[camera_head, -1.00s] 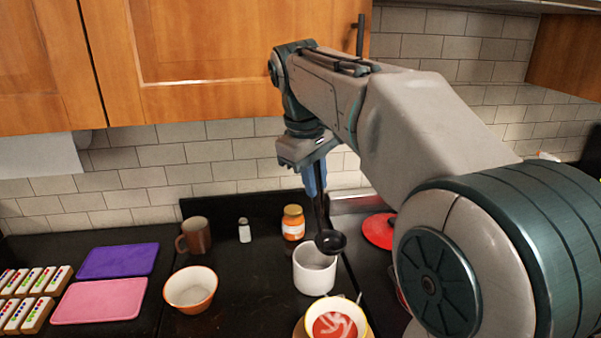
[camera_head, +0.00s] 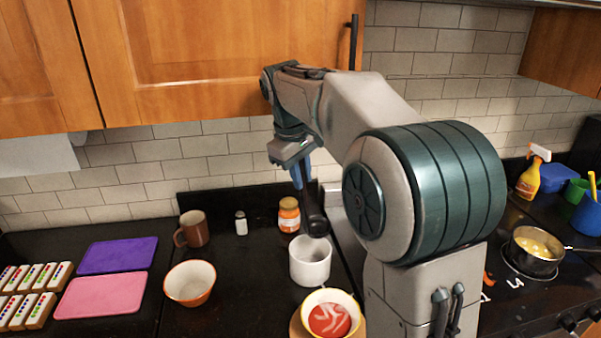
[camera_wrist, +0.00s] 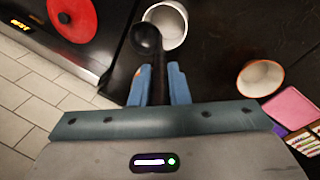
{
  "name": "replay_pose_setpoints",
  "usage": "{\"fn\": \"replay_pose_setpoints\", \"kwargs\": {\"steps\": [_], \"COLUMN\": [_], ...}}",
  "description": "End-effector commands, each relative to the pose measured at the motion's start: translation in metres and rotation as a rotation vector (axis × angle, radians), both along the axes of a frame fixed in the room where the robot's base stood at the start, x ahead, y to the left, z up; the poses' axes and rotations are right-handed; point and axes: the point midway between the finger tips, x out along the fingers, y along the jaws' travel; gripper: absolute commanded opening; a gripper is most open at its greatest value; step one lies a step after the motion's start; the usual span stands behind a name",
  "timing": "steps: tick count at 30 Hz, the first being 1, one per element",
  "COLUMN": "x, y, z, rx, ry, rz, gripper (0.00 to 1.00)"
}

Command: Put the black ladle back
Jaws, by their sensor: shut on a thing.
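My gripper (camera_head: 301,172) is shut on the handle of the black ladle (camera_head: 315,215) and holds it above the counter. In the head view the ladle hangs downward, with its bowl close above the white pot-like container (camera_head: 310,262). In the wrist view the blue fingers (camera_wrist: 158,85) grip the ladle's handle, and its dark round bowl (camera_wrist: 146,39) overlaps the left rim of the white container (camera_wrist: 172,20). The container's opening looks empty where it shows. I cannot tell whether the ladle touches it.
A jar (camera_head: 289,215), a salt shaker (camera_head: 241,223) and a brown mug (camera_head: 193,230) stand behind. An orange-white bowl (camera_head: 190,283) is left of the container, and a yellow-rimmed bowl (camera_head: 331,314) is in front. A red lid (camera_wrist: 73,18) lies left in the wrist view.

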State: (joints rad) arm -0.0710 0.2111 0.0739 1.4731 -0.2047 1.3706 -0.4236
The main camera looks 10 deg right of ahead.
Motion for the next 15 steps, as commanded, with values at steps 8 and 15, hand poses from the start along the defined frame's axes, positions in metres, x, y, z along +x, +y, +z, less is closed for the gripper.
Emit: {"fn": "replay_pose_setpoints", "kwargs": {"steps": [8,15], "x": [0.0,0.0], "y": [0.0,0.0], "z": [-0.004,-0.012], "rx": [0.0,0.0], "ry": [0.0,0.0], "rz": [0.0,0.0], "gripper": [0.0,0.0]}}
